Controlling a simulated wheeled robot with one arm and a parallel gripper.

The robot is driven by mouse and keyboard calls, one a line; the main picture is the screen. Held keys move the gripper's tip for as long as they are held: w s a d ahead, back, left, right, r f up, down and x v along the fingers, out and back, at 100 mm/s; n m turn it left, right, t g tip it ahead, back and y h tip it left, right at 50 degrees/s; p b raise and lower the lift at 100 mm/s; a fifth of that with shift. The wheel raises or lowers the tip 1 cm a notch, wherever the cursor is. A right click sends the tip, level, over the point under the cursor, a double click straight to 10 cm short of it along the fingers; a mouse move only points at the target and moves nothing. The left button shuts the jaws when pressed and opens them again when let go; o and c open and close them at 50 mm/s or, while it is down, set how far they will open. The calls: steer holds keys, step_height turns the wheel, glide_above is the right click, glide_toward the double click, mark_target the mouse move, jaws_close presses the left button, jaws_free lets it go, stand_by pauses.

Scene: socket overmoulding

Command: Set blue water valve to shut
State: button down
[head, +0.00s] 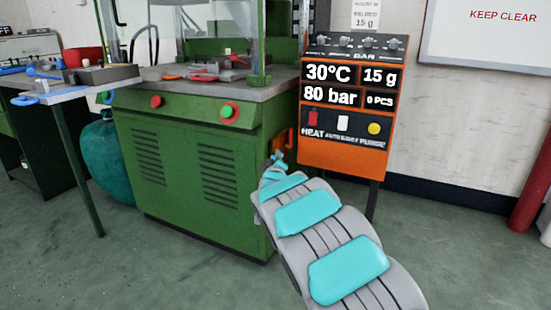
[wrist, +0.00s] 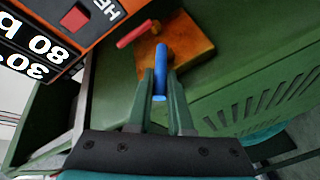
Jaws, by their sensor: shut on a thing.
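The blue water valve (wrist: 160,72) is a blue lever on an orange-brown plate (wrist: 192,42) on the side of the green machine. My gripper (wrist: 161,84) is shut on this blue lever, with one green finger on each side of it. In the wrist view the lever runs nearly upright between the fingers. In the head view a bit of blue shows at the tip of my gripper (head: 277,161), by the machine's right side. The valve's body and any position marks are hidden or too small to read.
A red lever (wrist: 137,34) sits close beside the blue one. The orange control panel (head: 341,155) stands just right of my gripper. The green machine (head: 190,165) is on the left. Open floor lies at the right.

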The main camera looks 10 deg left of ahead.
steer(key=shift+w+r+m+g+p, duration=0.1)
steer(key=shift+r+m+g+p, duration=0.4)
steer(key=shift+p, duration=1.6)
steer(key=g+p, duration=0.1)
steer(key=p, duration=0.1)
steer(key=shift+w+d+r+p, duration=0.1)
steer(key=shift+r+p, duration=0.3)
steer(key=shift+w+f+g+p, duration=0.1)
steer(key=shift+g+p, duration=0.2)
steer(key=shift+p, duration=0.3)
steer(key=shift+f, duration=0.2)
steer(key=c, duration=0.8)
jaws_free()
steer(key=shift+c, duration=0.2)
steer(key=shift+r, duration=0.1)
steer(key=v, duration=0.7)
steer(key=shift+s+b, duration=0.45)
